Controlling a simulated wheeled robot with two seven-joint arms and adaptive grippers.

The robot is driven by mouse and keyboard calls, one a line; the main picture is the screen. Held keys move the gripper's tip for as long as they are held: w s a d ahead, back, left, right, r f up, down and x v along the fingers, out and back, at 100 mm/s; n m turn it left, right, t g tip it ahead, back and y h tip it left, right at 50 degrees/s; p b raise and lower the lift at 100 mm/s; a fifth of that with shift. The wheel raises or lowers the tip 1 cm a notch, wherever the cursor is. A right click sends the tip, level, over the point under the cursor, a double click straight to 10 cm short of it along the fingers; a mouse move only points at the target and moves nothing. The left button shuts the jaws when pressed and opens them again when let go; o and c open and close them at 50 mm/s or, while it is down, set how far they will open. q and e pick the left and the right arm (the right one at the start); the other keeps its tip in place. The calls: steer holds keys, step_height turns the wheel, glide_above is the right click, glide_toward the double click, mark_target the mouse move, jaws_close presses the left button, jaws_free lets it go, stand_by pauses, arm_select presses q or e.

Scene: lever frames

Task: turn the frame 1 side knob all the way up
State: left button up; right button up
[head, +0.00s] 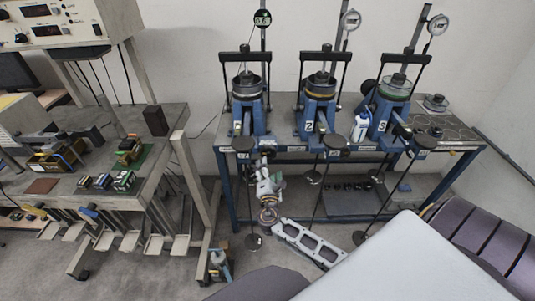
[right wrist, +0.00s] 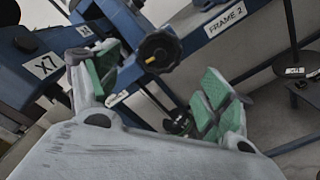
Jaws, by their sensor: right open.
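In the right wrist view, a dark round side knob (right wrist: 160,52) with a yellowish centre sits on the blue frame, left of a "FRAME 2" label (right wrist: 225,22). My right gripper (right wrist: 160,85) is open and empty, its green-padded fingers on either side below the knob and apart from it. In the head view the right gripper (head: 266,170) is low in front of the leftmost blue lever frame (head: 248,118), just under a small dark knob (head: 268,152). The knob's turn position is too small to read. My left gripper is out of view.
A middle lever frame (head: 317,112) and a right one (head: 388,115) stand on the same blue bench (head: 455,160). A white bottle (head: 360,127) stands between them. Black hanging weights and rods are below the bench front.

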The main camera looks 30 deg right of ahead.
mark_target(269, 154)
steer(key=shift+w, duration=0.1)
steer(key=shift+b+x, duration=0.8)
steer(key=shift+x, duration=3.95)
steer(key=c, duration=1.4)
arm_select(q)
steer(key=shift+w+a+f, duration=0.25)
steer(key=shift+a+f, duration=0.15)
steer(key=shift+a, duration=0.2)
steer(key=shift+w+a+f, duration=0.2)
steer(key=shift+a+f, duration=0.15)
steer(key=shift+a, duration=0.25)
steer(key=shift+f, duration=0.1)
arm_select(e)
steer(key=shift+w+d, duration=0.1)
